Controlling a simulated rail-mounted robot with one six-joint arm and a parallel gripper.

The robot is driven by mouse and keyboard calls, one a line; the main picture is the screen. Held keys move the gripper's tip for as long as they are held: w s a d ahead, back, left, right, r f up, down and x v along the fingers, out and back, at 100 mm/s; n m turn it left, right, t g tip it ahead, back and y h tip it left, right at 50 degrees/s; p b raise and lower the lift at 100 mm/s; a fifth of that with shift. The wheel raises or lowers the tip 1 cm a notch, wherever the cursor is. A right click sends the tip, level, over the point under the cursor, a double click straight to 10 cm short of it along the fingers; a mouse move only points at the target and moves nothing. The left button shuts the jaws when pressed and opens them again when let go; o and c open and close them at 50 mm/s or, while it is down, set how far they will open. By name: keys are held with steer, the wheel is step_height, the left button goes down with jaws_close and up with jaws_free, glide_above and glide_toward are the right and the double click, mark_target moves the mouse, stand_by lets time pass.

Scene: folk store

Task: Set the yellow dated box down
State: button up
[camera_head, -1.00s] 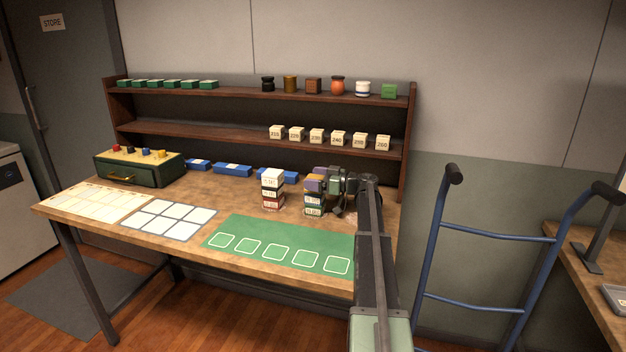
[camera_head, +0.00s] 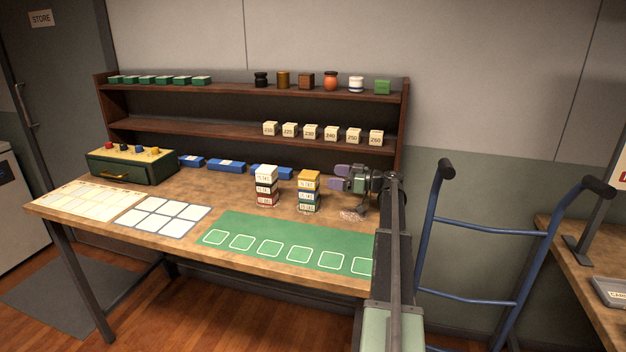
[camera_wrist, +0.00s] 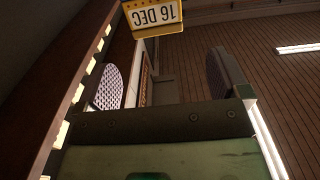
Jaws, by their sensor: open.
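The yellow dated box (camera_head: 308,179) sits on top of the right-hand short stack on the workbench. In the wrist view the yellow box (camera_wrist: 155,17) shows at the top edge, its "16 DEC" label upside down. My gripper (camera_head: 339,178) is open and empty, just right of the stack and apart from it, at about the height of the yellow box. In the wrist view its two patterned finger pads (camera_wrist: 165,80) stand wide apart with nothing between them. The lower boxes (camera_head: 307,205) of that stack have pale labels, one with a blue part.
A second stack (camera_head: 266,187) of dated boxes stands close on the left. A green mat (camera_head: 290,226) with white outlined squares lies in front. Blue boxes (camera_head: 227,166) line the bench's back, below a two-level shelf (camera_head: 210,130). A blue hand truck (camera_head: 474,230) stands at right.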

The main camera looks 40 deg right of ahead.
steer(key=w+a+r+n+g+h+p, duration=0.1)
steer(key=w+a+r+g+p, duration=0.25)
steer(key=r+p, duration=0.5)
steer(key=w+a+r+g+h+p, duration=0.15)
steer(key=w+a+r+p, duration=0.35)
steer(key=p, duration=0.7)
steer(key=m+g+h+p, duration=0.1)
steer(key=g+h+p, duration=0.2)
steer(key=g+h, duration=0.3)
glide_toward(310, 174)
steer(key=shift+y, duration=0.35)
steer(key=b+x, duration=0.5)
steer(key=x, duration=0.1)
steer(key=shift+s+d+f+b, duration=0.1)
steer(key=shift+d+f+b, duration=0.1)
steer(key=shift+d+b, duration=0.15)
steer(key=shift+a+f, duration=0.1)
steer(key=shift+a, duration=0.05)
steer(key=b+x, duration=0.5)
steer(key=shift+f, duration=0.15)
steer(key=shift+r, duration=0.3)
steer(key=c, duration=1.1)
